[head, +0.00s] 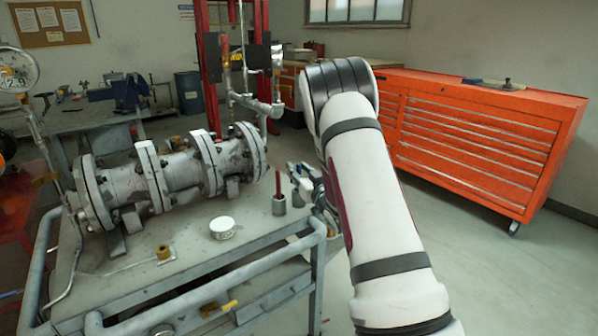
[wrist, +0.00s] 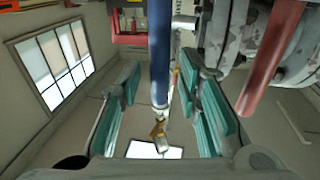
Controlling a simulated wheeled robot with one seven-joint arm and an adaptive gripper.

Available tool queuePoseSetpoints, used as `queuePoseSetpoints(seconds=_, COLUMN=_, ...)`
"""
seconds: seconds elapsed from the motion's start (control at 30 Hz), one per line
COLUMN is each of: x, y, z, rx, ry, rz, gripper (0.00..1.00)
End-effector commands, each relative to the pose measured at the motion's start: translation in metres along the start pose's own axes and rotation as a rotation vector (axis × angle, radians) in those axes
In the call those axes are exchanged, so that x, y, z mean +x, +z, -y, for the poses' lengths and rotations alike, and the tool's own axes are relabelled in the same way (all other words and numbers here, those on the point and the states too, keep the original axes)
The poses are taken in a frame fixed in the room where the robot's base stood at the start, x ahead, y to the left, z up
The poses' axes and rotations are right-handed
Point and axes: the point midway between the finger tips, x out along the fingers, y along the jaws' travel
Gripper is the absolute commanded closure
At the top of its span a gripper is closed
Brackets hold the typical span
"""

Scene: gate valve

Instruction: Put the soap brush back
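My gripper (wrist: 163,76) is open in the wrist view, with its two teal-padded fingers apart. A dark blue rod (wrist: 158,55) runs between the fingers with a gap on both sides. It has a brass-coloured part (wrist: 158,129) and a pale end at the bottom; it may be the soap brush, but I cannot be sure. In the head view a grey metal cup (head: 279,205) stands at the bench's right end with a thin red stick (head: 278,182) upright in it. My gripper (head: 303,178) is just right of the cup, partly hidden by my arm.
The large flanged valve (head: 175,172) lies across the bench (head: 190,255). A white round tin (head: 223,228) and a brass fitting (head: 164,253) sit in front of it. A red rod (wrist: 270,62) is close right of my fingers. An orange tool cabinet (head: 470,140) stands right.

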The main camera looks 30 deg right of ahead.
Motion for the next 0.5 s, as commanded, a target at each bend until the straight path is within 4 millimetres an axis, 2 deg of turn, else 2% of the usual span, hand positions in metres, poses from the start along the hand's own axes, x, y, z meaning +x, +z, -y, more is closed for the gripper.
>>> queuePoseSetpoints(seconds=0.27, x=0.000, y=-0.005, z=0.000, rx=0.000, ry=0.000, rz=0.000, gripper=0.69)
queuePoseSetpoints(seconds=0.5, x=-0.043, y=-0.003, z=-0.001, rx=0.002, ry=0.004, rz=0.003, gripper=0.69)
